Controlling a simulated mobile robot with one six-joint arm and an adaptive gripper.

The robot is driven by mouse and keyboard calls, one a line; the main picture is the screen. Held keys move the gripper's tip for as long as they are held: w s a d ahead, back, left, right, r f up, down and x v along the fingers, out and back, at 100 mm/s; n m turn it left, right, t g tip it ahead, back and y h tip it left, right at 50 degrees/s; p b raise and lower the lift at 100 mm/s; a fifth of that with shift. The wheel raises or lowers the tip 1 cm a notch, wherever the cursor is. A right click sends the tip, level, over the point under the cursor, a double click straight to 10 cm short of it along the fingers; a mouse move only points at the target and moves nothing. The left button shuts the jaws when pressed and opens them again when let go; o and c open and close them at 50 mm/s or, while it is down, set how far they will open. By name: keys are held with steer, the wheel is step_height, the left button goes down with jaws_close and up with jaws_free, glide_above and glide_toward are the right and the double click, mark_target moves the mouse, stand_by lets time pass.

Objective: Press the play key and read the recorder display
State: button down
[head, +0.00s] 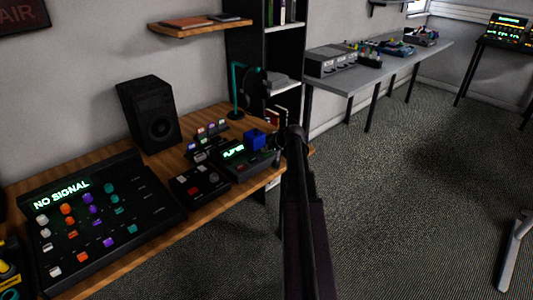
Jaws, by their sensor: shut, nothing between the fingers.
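A small dark device with a lit green display (233,153), which I take to be the recorder (243,164), sits on the wooden desk near its right end.
A large mixer (130,215) showing "NO SIGNAL" fills the left of the desk (215,213). A shelf unit is at the back; a grey table (400,70) stands right.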

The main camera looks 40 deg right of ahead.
steer(key=shift+r, duration=0.2)
steer(key=shift+r+p, duration=0.6)
steer(key=shift+p, duration=0.15)
steer(key=shift+r, duration=0.1)
steer(key=shift+r+p, duration=2.4)
steer(key=shift+p, duration=0.1)
